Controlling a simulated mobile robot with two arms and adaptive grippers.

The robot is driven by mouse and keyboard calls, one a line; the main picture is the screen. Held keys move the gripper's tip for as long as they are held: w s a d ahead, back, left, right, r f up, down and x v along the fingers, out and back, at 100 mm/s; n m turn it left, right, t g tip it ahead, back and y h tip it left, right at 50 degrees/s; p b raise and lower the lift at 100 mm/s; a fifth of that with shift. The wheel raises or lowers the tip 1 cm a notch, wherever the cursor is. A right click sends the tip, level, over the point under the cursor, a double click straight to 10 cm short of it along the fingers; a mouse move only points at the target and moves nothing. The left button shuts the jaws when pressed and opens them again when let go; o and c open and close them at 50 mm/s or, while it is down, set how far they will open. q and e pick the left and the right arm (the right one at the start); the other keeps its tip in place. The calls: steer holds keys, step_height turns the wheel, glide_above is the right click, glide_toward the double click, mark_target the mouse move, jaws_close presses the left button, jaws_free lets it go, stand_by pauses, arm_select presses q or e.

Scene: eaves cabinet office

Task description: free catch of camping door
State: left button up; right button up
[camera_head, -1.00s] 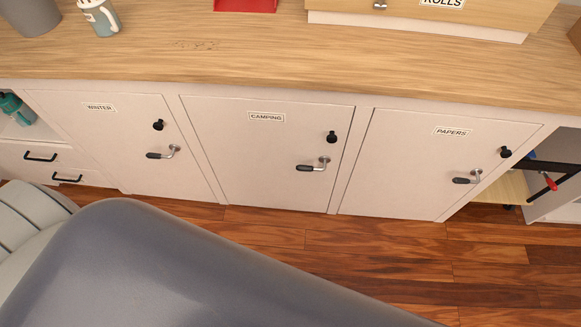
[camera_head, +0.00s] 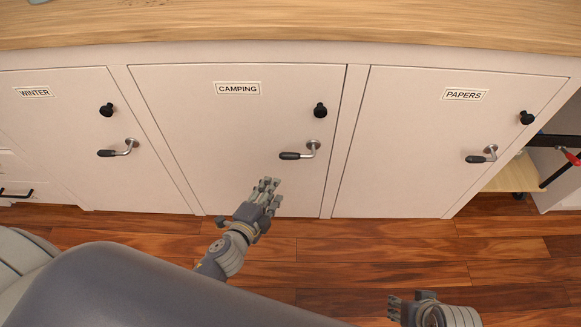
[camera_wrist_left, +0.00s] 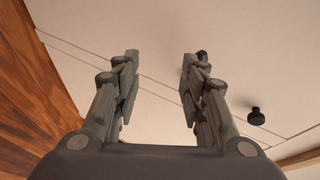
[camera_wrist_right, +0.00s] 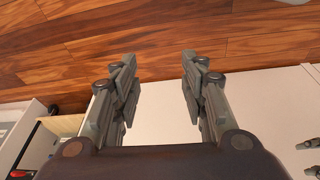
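The camping door (camera_head: 230,125) is a white cabinet door, shut, in the middle of the head view, with a "CAMPING" label (camera_head: 238,88). On its right side are a round black knob (camera_head: 320,110) and, below it, a lever handle (camera_head: 298,155) with a dark grip, lying level. My left gripper (camera_head: 267,188) is in front of the door's lower part, below and left of the lever, apart from it. In the left wrist view its fingers (camera_wrist_left: 160,75) are spread and empty. My right gripper (camera_head: 393,308) is low at the right, above the floor; its fingers (camera_wrist_right: 155,75) are spread and empty.
The winter door (camera_head: 75,140) is to the left and the papers door (camera_head: 440,140) to the right, both shut with similar knobs and levers. A wooden countertop (camera_head: 300,25) runs above. Open shelving (camera_head: 515,175) is at far right. The wooden floor (camera_head: 340,250) is clear.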

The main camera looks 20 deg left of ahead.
arm_select(q)
steer(key=m+t+b, duration=0.2)
glide_toward(289, 159)
steer(key=shift+h, duration=0.3)
steer(key=w, duration=0.3)
steer(key=w+f, duration=0.1)
steer(key=w, duration=0.3)
steer(key=w+d, duration=0.1)
steer(key=w, duration=0.3)
steer(key=shift+w+f, duration=0.1)
steer(key=shift+f, duration=0.25)
arm_select(e)
steer(key=v, duration=0.3)
steer(key=shift+s+f, duration=0.1)
steer(key=shift+s, duration=0.15)
arm_select(q)
jaws_close()
